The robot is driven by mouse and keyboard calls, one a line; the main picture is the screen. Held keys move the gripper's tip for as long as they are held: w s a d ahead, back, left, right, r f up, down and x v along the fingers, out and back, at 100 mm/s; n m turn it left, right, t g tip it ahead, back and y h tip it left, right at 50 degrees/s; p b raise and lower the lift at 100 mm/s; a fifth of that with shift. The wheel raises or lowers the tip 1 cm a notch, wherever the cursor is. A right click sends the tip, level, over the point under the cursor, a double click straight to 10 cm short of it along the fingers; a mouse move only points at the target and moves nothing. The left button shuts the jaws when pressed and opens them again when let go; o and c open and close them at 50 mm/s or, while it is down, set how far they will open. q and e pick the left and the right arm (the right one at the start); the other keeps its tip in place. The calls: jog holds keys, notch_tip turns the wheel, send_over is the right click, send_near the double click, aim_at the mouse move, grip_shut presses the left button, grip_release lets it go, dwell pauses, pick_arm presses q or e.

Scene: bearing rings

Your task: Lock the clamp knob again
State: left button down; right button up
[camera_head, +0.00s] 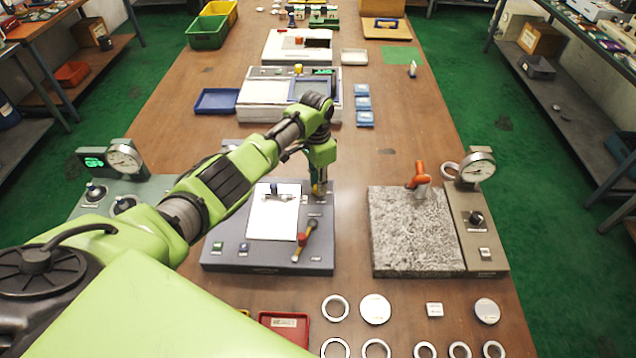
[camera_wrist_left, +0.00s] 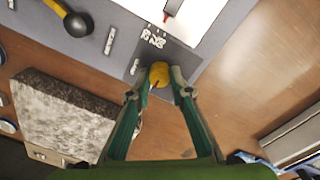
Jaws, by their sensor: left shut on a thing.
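The yellow clamp knob (camera_wrist_left: 159,75) sits at the corner of the dark grey fixture plate (camera_head: 225,262), beside a small printed label. My left gripper (camera_head: 318,190) reaches down onto it at the plate's back right. In the left wrist view my left gripper (camera_wrist_left: 160,80) has its green fingers on both sides of the knob, shut on it. A dark line shows on the knob; its exact turn angle is hard to read. In the head view the knob is mostly hidden by the fingers. My right gripper is not in view.
A granite block (camera_head: 410,235) with an orange-handled tool and dial gauge (camera_head: 478,168) stands to the right. Several metal rings lie in front.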

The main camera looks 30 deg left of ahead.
pick_arm(q)
jog(key=c, duration=1.8)
grip_release()
notch_tip(320, 180, up, 12)
jog(key=shift+w+a+r, duration=0.1)
jog(key=shift+w+a, duration=0.05)
